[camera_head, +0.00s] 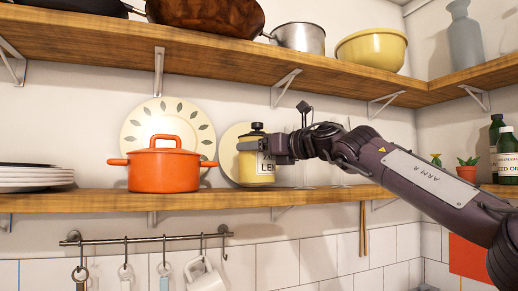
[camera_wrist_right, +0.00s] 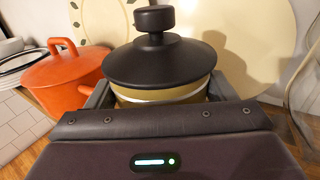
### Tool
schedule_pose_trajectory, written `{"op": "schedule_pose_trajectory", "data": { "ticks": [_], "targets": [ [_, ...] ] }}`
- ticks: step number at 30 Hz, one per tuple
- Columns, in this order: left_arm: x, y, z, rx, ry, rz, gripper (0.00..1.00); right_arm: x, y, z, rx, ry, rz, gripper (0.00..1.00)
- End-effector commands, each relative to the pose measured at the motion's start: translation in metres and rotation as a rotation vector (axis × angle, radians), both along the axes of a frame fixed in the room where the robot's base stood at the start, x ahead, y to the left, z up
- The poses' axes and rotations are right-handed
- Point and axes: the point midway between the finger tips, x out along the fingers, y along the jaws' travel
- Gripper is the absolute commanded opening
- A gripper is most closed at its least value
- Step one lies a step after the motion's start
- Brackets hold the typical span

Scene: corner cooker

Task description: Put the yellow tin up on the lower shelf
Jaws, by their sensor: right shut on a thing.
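The yellow tin (camera_head: 258,172) has a black lid and a white label. It is upright at the lower shelf (camera_head: 100,202), right of an orange pot, with its base at about the shelf's board; I cannot tell whether it touches the wood. My right gripper (camera_head: 270,148) reaches in from the right and is shut on the tin's upper part. In the right wrist view the tin's black lid and knob (camera_wrist_right: 158,55) stand up between the fingers, with a yellow band below. The tin's lower part is hidden there. My left gripper is not in view.
The orange pot (camera_head: 163,172) stands close left of the tin, before a leaf-patterned plate (camera_head: 140,118). Another round plate (camera_head: 229,150) leans behind the tin. Stacked plates (camera_head: 35,180) are at far left. The upper shelf (camera_head: 220,75) runs overhead. Plants and bottles (camera_head: 508,155) stand right.

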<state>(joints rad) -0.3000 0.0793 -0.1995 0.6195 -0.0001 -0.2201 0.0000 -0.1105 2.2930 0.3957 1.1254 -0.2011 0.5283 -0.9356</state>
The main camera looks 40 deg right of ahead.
Motion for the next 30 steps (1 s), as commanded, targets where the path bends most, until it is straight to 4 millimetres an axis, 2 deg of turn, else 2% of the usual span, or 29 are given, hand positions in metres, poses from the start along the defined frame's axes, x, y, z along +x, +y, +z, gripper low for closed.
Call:
{"op": "schedule_pose_trajectory", "data": {
  "ticks": [24,25,30],
  "targets": [
    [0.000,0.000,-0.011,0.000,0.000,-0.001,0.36,-0.001,0.000,-0.015,0.001,-0.003,0.001,0.08],
    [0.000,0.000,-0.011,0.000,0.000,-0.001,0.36,-0.001,0.000,-0.015,0.000,-0.003,0.001,0.78],
    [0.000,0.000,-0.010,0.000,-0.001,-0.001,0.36,0.000,0.000,-0.015,0.000,-0.002,0.000,1.00]
  ]
}}
